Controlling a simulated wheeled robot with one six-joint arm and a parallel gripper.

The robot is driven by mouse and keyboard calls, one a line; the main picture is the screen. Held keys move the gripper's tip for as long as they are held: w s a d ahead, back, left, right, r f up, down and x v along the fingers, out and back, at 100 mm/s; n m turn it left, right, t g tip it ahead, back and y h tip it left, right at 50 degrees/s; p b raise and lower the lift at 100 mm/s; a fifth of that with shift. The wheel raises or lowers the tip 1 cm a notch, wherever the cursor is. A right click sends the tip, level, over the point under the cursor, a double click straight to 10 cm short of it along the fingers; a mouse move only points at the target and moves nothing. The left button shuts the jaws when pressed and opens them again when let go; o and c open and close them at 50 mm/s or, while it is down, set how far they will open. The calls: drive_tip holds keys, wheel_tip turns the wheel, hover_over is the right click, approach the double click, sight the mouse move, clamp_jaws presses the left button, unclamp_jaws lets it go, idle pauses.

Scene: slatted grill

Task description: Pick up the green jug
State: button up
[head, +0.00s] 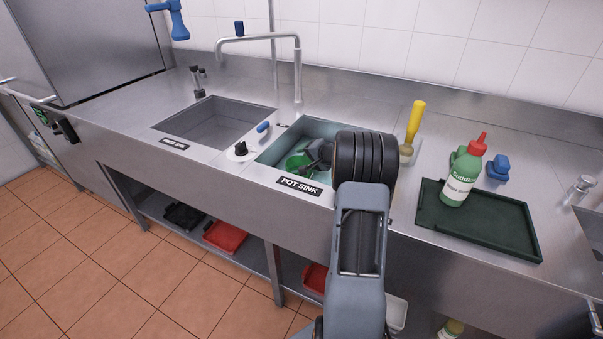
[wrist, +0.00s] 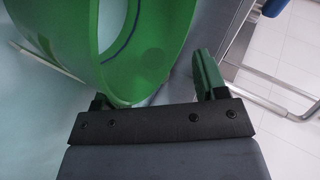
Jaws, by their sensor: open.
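The green jug (head: 296,164) is down in the pot sink (head: 268,151), partly hidden by my arm and gripper. In the wrist view the jug (wrist: 150,65) fills the upper left, with its round open rim facing the camera. My gripper (head: 312,160) reaches into the sink at the jug's right side. In the wrist view my gripper (wrist: 157,85) is open. Its right finger stands clear to the right of the jug's wall. Its left finger is mostly hidden by the jug, so I cannot tell whether it touches.
An empty second sink (head: 215,122) is to the left, with a tall faucet (head: 298,70) behind. A blue-handled brush (head: 263,127) lies by the pot sink's left edge.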

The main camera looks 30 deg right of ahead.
drive_tip(key=shift+c, duration=0.4)
clamp_jaws()
